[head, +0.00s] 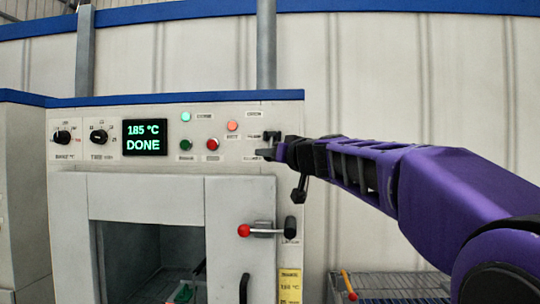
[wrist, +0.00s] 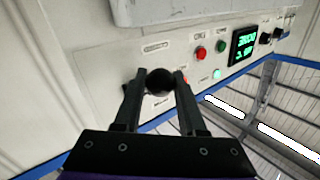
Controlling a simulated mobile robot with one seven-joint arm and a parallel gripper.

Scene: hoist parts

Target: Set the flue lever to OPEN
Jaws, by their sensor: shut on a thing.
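The flue lever's round black knob (wrist: 159,81) sits between the two fingers of my gripper (wrist: 158,76) in the wrist view. My gripper is shut on the knob. In the head view my gripper (head: 268,146) reaches in from the right to the right edge of the control panel (head: 220,127), and its fingers hide most of the lever. An OPEN label (head: 254,114) is above the gripper. Another label (head: 252,159), seemingly CLOSED, is below it. The lever's exact angle is hard to tell.
The display (head: 145,138) reads 185 °C DONE. Two dials, several lamps and buttons are on the panel. Below are a red-knobbed door handle (head: 244,230), the oven opening (head: 150,262) and a yellow tag (head: 290,286). A wire rack (head: 390,286) stands at lower right.

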